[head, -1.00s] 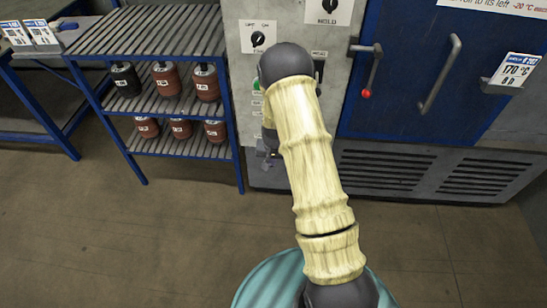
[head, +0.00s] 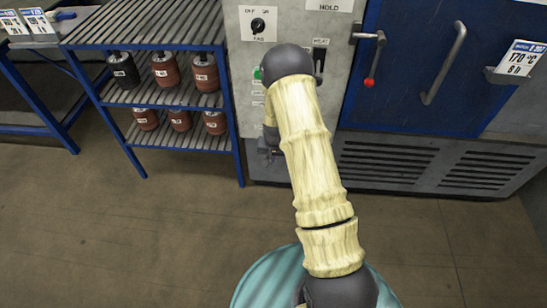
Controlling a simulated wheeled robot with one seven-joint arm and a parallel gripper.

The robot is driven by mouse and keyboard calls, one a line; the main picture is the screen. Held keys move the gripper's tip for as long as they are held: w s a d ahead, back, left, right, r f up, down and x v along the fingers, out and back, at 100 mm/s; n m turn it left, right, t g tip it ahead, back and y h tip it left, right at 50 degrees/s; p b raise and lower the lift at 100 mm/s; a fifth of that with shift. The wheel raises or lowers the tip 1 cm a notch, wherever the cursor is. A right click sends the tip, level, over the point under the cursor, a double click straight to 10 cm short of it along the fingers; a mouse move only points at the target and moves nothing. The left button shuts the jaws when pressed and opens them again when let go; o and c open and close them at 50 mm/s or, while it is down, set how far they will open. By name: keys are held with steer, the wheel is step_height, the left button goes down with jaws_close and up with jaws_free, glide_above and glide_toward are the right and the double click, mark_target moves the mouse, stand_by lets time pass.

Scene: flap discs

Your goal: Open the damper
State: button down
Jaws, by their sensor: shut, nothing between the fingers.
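The oven's grey control panel (head: 337,100) stands behind my arm. On it, a dark lever in a slot (head: 319,62) sits under a small label, just right of my arm's elbow; I cannot read the label surely, so I cannot tell if this is the damper. My gripper (head: 270,156) shows small and dark at the panel's lower left, partly hidden behind my arm. It is shut and holds nothing that I can see. Whether it touches the panel cannot be told.
A rotary knob (head: 258,25) and a green button (head: 257,73) are on the panel. The blue oven door (head: 400,85) has a red-tipped latch (head: 372,65) and a long handle (head: 445,62). A blue rack (head: 150,95) with several flap-disc stacks stands left. The floor in front is clear.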

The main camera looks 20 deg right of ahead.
steer(key=s+a+r+p, duration=0.2)
steer(key=s+a+r, duration=0.1)
steer(key=s+r, duration=0.5)
steer(key=shift+s+r, duration=0.35)
steer(key=shift+s, duration=0.55)
steer(key=s+a+r+n+p, duration=0.1)
steer(key=s+r+p, duration=0.2)
steer(key=r, duration=0.7)
steer(key=s+r+n+p, duration=0.2)
steer(key=s+r+p, duration=0.2)
steer(key=r, duration=0.6)
steer(key=s+a+r+n+p, duration=0.1)
steer(key=s+r+p, duration=0.3)
steer(key=s+r, duration=0.3)
step_height(320, 180, up, 3)
steer(key=shift+a+r+n, duration=0.1)
steer(key=shift+a+n, duration=0.2)
steer(key=shift+a, duration=0.05)
